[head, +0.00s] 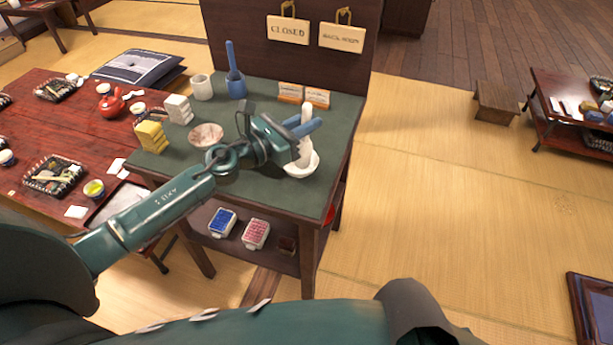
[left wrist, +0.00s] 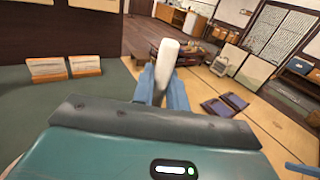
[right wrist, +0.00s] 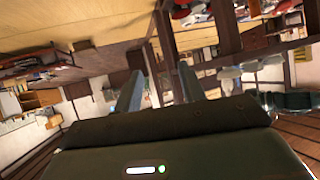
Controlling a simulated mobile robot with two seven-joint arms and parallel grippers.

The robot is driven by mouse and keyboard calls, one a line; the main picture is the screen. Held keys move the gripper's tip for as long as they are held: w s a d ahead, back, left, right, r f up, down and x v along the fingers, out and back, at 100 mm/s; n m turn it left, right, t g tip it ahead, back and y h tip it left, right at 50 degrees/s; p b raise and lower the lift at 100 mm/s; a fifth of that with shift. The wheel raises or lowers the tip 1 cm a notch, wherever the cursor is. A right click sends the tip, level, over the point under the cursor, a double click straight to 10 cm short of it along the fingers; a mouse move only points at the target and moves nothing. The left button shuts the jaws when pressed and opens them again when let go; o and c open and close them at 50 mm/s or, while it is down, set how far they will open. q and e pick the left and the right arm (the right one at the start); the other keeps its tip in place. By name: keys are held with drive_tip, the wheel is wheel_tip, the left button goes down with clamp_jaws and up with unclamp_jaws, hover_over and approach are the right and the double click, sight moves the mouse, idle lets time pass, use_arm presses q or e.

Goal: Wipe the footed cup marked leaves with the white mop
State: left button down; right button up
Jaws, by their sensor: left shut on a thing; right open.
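My left gripper (head: 308,130) is shut on the handle of the white mop (head: 306,113), above the right end of the green-topped stand. The mop's white handle also shows upright between the fingers in the left wrist view (left wrist: 166,60). Below the fingers is a white, rounded shape (head: 300,168); I cannot tell where mop head ends and any cup begins. A shallow pale bowl with brownish markings (head: 206,134) sits left of the gripper. I cannot read leaf marks or a foot on any vessel. My right gripper (right wrist: 160,85) is open and empty, seen only in its own wrist view.
On the stand (head: 270,185) are a white cup (head: 203,87), a blue brush in a blue holder (head: 237,85), yellow blocks (head: 150,136), white blocks (head: 178,109) and two small cards (head: 303,95). A dark panel with signs rises behind. A red-brown table (head: 60,130) stands left.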

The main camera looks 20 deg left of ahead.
use_arm(q)
drive_tip(key=shift+r, duration=0.1)
use_arm(e)
drive_tip(key=shift+s+f, duration=0.2)
drive_tip(key=shift+f, duration=0.25)
